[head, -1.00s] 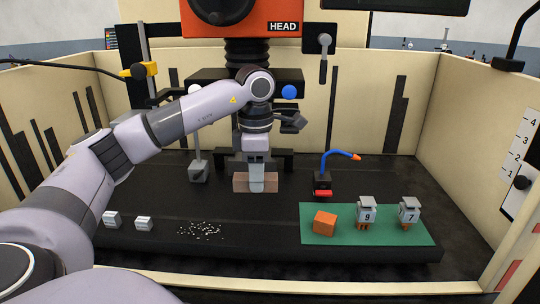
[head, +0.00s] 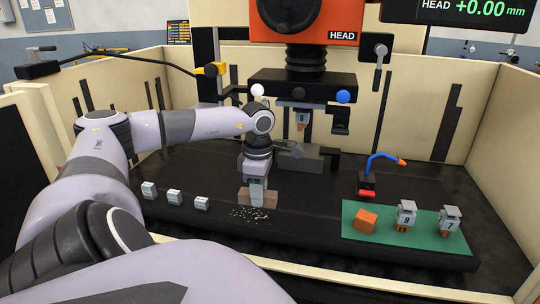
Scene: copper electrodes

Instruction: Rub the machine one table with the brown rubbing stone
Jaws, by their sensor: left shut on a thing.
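The brown rubbing stone (head: 243,196) is on the black machine table (head: 315,220), just behind a patch of pale chips (head: 252,213). My left gripper (head: 257,197) points down and is shut on the stone from above; its fingers cover the stone's middle. The stone looks level and seems to touch the table, though its underside is hidden. My right gripper is not in view.
An orange block (head: 366,221) and two numbered electrode holders, 9 (head: 404,215) and 7 (head: 448,220), stand on a green mat (head: 427,242). Small metal blocks (head: 174,197) line the left front. A blue nozzle (head: 380,160) and a grey vise (head: 306,160) stand behind.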

